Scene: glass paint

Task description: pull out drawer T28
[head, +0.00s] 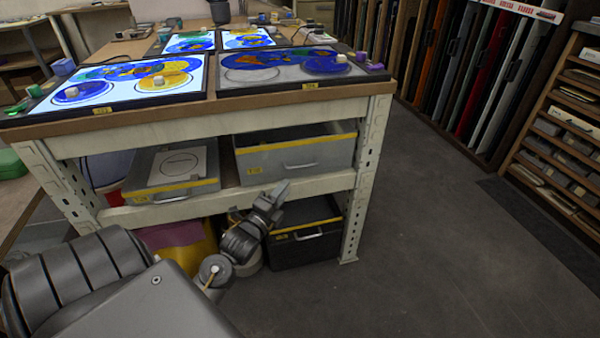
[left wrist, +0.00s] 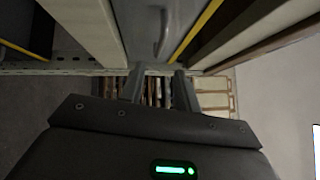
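Three drawers with yellow strips sit under the bench: a grey one at right on the shelf (head: 330,155), a grey one at left (head: 147,172) and a black one (head: 300,250) below. Their labels are too small to read, so I cannot tell which is T28. My left gripper (head: 281,188) is below the right grey drawer, at the shelf's front edge. In the left wrist view its two fingers (left wrist: 158,85) stand apart with nothing between them. A grey drawer front with a metal handle (left wrist: 162,32) lies beyond the tips, apart from them. My right gripper is not in view.
The bench (head: 230,115) has pale perforated legs and carries several lit glass panels (head: 115,82). A yellow and purple container (head: 185,242) stands beneath, partly behind my arm. Racks of glass sheets (head: 480,80) stand at right. The grey floor right of the bench is clear.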

